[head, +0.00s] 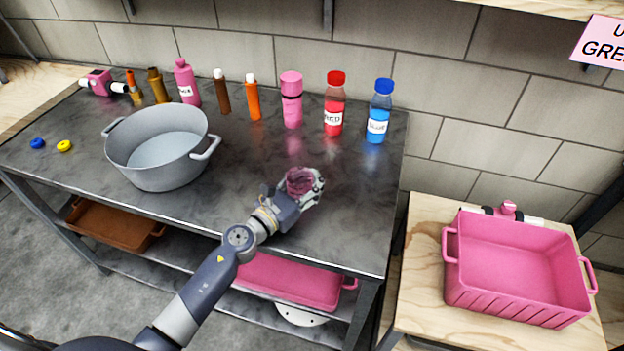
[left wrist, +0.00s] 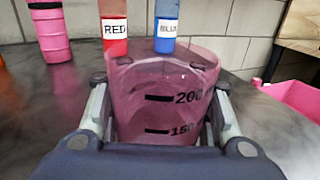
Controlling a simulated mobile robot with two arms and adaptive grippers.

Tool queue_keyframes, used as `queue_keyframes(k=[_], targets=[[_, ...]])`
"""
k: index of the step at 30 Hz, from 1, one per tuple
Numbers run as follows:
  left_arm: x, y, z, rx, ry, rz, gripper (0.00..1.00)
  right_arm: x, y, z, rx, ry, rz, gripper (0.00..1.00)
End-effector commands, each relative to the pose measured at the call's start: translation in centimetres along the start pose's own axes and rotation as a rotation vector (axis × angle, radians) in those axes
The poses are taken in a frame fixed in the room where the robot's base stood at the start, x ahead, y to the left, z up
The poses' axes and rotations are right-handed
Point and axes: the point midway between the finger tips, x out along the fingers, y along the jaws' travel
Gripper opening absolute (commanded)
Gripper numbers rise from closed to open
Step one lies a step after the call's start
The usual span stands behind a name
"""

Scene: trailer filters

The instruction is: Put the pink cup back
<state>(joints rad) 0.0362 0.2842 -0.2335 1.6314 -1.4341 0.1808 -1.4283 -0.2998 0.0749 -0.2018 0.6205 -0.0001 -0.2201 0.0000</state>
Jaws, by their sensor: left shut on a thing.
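The pink cup (head: 300,182) is see-through, with black volume marks. In the left wrist view the cup (left wrist: 165,100) stands between the two fingers with its open rim up. My left gripper (head: 303,186) is shut on the cup's sides, over the front right part of the dark metal table (head: 340,215). I cannot tell whether the cup touches the tabletop. My right gripper is in neither view.
A grey pot (head: 160,175) stands to the left. Several bottles line the back, including a pink shaker (head: 291,98), a red bottle (head: 334,104) and a blue bottle (head: 379,112). A pink bin (head: 520,262) stands on a wooden table at right.

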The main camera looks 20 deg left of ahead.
Motion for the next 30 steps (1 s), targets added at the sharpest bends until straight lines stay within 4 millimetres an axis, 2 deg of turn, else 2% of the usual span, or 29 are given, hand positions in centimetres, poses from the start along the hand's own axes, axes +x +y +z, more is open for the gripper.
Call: queue_keyframes(k=[3,4,8,21,26,30], targets=[[0.0,0.0,-0.4,0.0,0.0,0.0,0.04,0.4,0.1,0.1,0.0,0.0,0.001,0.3],[0.0,0.0,-0.4,0.0,0.0,0.0,0.35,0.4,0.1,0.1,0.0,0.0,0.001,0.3],[0.0,0.0,-0.2,0.0,0.0,0.0,0.64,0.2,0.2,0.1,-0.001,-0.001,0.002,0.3],[-0.1,0.0,0.2,0.0,0.0,0.0,0.65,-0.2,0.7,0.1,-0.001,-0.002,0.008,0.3],[-2.6,0.0,-0.2,0.002,0.003,-0.001,0.65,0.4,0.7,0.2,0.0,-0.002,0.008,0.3],[-5.6,-0.1,-0.4,0.001,0.004,-0.001,0.65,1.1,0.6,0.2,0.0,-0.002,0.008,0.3]])
